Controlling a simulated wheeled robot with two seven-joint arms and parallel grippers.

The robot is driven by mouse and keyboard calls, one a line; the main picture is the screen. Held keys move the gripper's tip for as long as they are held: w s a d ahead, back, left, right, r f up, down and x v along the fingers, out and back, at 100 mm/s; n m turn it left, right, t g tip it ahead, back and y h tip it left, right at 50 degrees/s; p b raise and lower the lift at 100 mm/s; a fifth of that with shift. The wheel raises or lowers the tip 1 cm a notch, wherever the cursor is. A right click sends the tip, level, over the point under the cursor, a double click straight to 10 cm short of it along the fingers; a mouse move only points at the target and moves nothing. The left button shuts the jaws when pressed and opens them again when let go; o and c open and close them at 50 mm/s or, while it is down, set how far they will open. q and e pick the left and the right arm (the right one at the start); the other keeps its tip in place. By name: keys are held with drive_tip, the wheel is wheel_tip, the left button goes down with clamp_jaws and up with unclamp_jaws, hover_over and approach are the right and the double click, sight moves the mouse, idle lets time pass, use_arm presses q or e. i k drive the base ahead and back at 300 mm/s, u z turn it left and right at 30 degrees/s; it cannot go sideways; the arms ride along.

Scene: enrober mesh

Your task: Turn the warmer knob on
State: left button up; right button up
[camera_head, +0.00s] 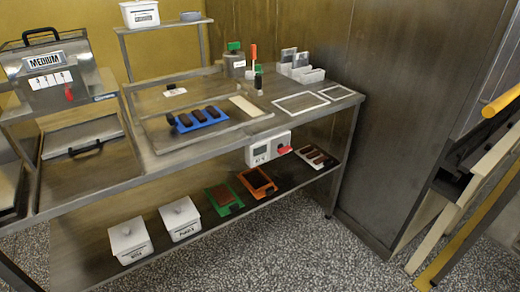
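A white control box (262,148) with a grey display and small lettering hangs at the front edge of the steel table. A red knob or lever (285,150) sticks out on its right side. A second red knob (69,93) is on the front of the steel machine labelled MEDIUM (72,72), beside a row of white number labels. I cannot tell from the labels which of the two is the warmer knob, and their settings are too small to read. Neither of my grippers is in view.
The steel table (190,149) carries a blue tray (212,122) with dark bars. The lower shelf (80,255) holds white lidded tubs (179,217), a green tray (216,207) and an orange tray (268,192). Speckled floor (300,245) in front is clear. Yellow-railed equipment (500,102) stands right.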

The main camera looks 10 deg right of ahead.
sight(282, 151)
drive_tip(key=u, duration=0.3)
drive_tip(key=i, duration=1.25)
drive_tip(key=z, duration=0.8)
